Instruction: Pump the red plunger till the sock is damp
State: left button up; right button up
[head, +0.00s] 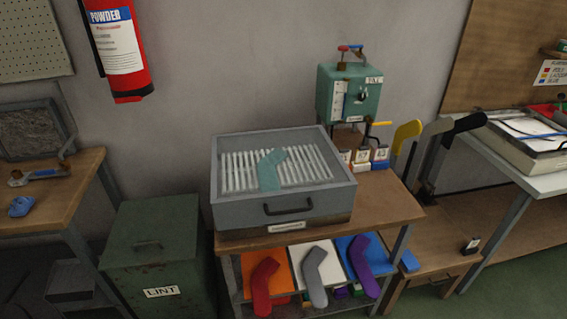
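A teal sock-shaped piece (270,169) lies on the white slats of a grey drawer-fronted box (233,207) on the wooden bench. I cannot tell from its look whether it is damp. Behind it stands a green machine (365,100) with a gauge-like white panel. I see no clear red plunger apart from that red end. Neither of my grippers is in view.
A green LINT bin (157,250) stands left of the bench. Small labelled blocks (362,178) sit right of the box. Yellow, grey and black boards (407,133) stand at right.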

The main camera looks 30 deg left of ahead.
aim_at(343, 48)
jog(key=i+l+u, duration=0.1)
jog(key=i+l, duration=0.15)
jog(key=i+l+u, duration=0.1)
jog(key=i+l, duration=0.15)
jog(key=l, duration=0.15)
jog(key=i+l+u, duration=0.1)
jog(key=l, duration=0.25)
jog(key=i+l, duration=0.3)
jog(key=i+l+u, duration=0.15)
jog(key=l, duration=0.3)
jog(key=i+l+u, duration=0.1)
jog(key=i+l, duration=0.15)
jog(key=l, duration=0.15)
jog(key=i+l+u, duration=0.1)
jog(key=l, duration=0.35)
jog(key=i+l+u, duration=0.1)
jog(key=i+l, duration=0.15)
jog(key=l, duration=0.15)
